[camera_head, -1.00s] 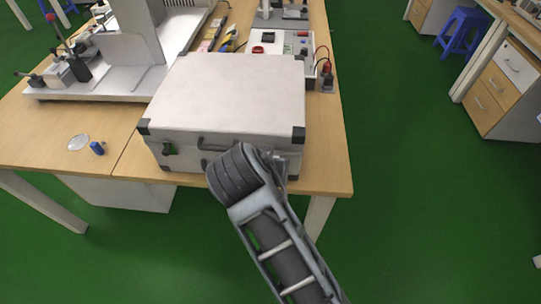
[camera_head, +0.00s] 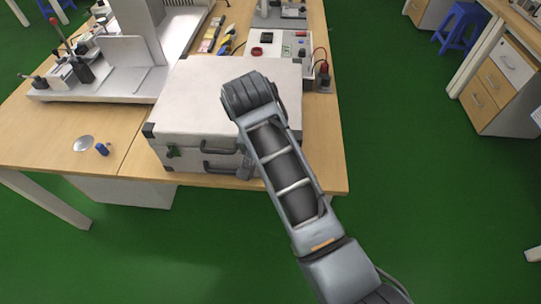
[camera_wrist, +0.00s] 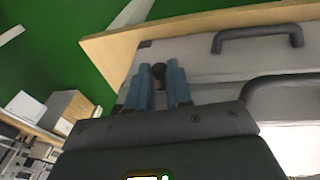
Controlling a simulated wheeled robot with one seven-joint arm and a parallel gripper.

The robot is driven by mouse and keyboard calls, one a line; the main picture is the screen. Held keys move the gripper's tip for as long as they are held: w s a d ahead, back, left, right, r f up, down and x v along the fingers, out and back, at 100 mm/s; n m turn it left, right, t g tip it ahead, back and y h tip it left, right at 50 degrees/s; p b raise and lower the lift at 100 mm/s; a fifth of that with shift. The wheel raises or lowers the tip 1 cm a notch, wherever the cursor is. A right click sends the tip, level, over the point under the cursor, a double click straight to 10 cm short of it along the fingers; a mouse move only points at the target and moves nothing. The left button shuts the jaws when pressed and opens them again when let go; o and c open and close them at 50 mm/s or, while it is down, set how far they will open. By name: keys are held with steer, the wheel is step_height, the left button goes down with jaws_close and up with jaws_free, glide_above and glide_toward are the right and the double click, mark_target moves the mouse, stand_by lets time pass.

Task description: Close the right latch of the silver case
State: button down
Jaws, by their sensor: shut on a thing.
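The silver case (camera_head: 198,103) stands on the wooden table with its lid down, its front facing me. The left latch (camera_head: 172,152) shows near its front left corner. The right latch is hidden behind my arm in the head view. In the wrist view, my gripper (camera_wrist: 158,76) is at the front of the case (camera_wrist: 215,65), beside the handles, with its blue fingers around a small dark piece (camera_wrist: 158,72). By its place, this is the right latch. Whether the latch is fastened cannot be told. My gripper is mostly hidden in the head view (camera_head: 246,168).
Two dark handles, an upper one (camera_head: 220,152) and a lower one (camera_head: 220,168), sit on the case front. A metal fixture (camera_head: 120,75) stands behind left, and a control box (camera_head: 285,48) behind right. A blue bottle (camera_head: 102,149) and a clear disc (camera_head: 83,143) lie left.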

steer(key=c, duration=1)
jaws_free()
steer(key=shift+c, duration=0.2)
steer(key=v, duration=0.7)
steer(key=shift+r, duration=0.3)
steer(key=shift+r, duration=0.1)
